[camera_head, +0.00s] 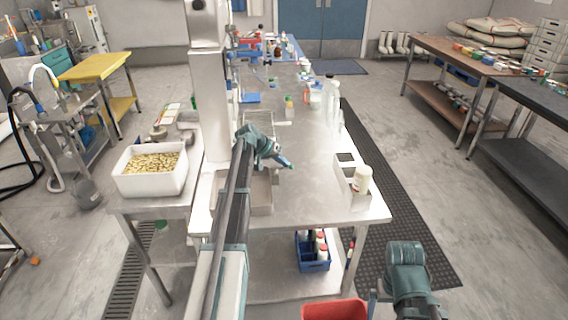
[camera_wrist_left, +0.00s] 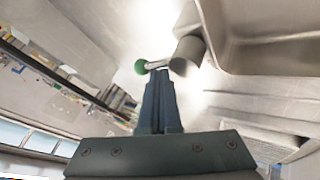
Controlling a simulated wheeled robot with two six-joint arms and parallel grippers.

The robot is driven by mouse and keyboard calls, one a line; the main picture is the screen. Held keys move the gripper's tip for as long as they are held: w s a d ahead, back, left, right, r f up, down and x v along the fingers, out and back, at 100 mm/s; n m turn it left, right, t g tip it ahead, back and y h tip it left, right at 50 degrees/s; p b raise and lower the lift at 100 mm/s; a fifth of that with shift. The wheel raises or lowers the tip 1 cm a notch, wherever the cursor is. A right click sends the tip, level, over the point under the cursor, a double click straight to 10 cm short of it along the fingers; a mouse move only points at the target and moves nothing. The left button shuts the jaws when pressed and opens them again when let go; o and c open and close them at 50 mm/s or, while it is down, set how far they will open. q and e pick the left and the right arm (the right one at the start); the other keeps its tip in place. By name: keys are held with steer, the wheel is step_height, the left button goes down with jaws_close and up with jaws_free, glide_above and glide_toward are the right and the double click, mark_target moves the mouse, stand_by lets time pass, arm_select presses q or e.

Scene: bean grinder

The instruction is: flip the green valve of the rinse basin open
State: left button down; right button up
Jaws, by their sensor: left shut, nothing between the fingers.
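The green valve knob (camera_wrist_left: 140,66) sits at the end of a thin metal lever in the left wrist view. The lever joins a grey metal tap body (camera_wrist_left: 187,54) beside the rinse basin (camera_wrist_left: 228,50). My left gripper (camera_wrist_left: 158,75) is shut and empty, its fingertips close to the lever, just right of the knob; I cannot tell whether they touch. In the head view my left gripper (camera_head: 287,163) is over the steel table, above and beside the basin (camera_head: 261,192). My arm hides part of the basin there, and the valve cannot be made out.
A white bin of beans (camera_head: 151,168) stands left of my arm. Clear bottles (camera_head: 332,97) stand farther back. My right arm (camera_head: 407,265) is beyond the table's front edge.

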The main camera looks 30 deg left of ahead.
arm_select(q)
steer(key=shift+r, duration=0.15)
steer(key=p+v, duration=1)
steer(key=v, duration=0.3)
steer(key=shift+s+a+r+p, duration=0.15)
steer(key=shift+s+p, duration=0.05)
steer(key=shift+p, duration=0.1)
steer(key=s+d+f+m+g, duration=0.1)
steer(key=s+d, duration=0.2)
steer(key=d, duration=0.5)
steer(key=s+d+f+m+g, duration=0.15)
steer(key=s+d, duration=0.25)
steer(key=d, duration=0.5)
steer(key=s+d+f+g, duration=0.1)
steer(key=s+d+g, duration=0.15)
steer(key=d, duration=0.55)
steer(key=s+d+m+g+y, duration=0.1)
steer(key=s+d+y, duration=0.1)
steer(key=s+d, duration=0.6)
steer(key=s+d+f+m+g+y, duration=0.1)
steer(key=s+d+m+y, duration=0.1)
steer(key=s+d, duration=0.6)
steer(key=s+y, duration=0.1)
steer(key=s, duration=0.5)
steer(key=shift+f+y, duration=0.25)
steer(key=shift+y, duration=0.05)
